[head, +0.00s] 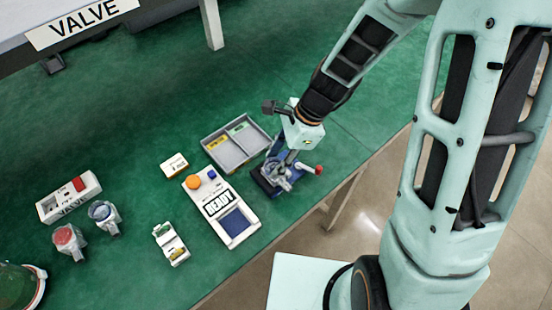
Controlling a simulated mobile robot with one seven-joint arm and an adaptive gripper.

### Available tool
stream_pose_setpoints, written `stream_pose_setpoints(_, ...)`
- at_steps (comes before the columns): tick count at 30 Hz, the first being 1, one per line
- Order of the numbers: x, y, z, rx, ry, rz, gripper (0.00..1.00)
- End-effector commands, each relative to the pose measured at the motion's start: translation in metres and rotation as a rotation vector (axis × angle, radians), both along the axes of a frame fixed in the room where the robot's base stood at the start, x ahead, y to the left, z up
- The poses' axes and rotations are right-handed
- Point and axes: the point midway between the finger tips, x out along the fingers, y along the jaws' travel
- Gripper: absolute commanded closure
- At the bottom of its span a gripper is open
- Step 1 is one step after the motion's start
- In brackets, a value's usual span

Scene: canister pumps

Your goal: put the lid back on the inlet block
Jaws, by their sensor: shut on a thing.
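My gripper (286,162) reaches down over a blue fixture (262,183) near the table's right edge. It is shut on a small grey part (279,177) at the fixture. The fingers and arm hide much of this part, so I cannot tell whether it is the lid, or whether it rests on the fixture or hangs just above it. A red knob (319,170) sticks out at the fixture's right. I cannot make out for sure which thing is the inlet block.
A grey divided tray (232,163) stands just left of the fixture. A white panel marked READY (240,238), a small white box (174,164), a white holder (171,244), a VALVE block (69,197) and two canisters (69,240) (104,216) stand further left. The green table (120,130) is clear behind.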

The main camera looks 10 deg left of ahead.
Motion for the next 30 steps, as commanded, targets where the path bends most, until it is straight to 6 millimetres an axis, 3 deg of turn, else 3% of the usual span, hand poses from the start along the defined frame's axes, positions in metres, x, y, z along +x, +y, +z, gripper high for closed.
stream_pose_setpoints(13, 0.0, 0.0, -0.0004, 0.0, 0.0, 0.0, 0.78)
stream_pose_setpoints(14, 0.0, 0.0, -0.0004, 0.0, 0.0, 0.0, 0.62)
stream_pose_setpoints(18, 0.0, 0.0, -0.0004, 0.0, 0.0, 0.0, 0.47)
stream_pose_setpoints(25, 0.0, 0.0, -0.0004, 0.0, 0.0, 0.0, 0.44)
stream_pose_setpoints(30, 0.0, 0.0, -0.0004, 0.0, 0.0, 0.0, 0.28)
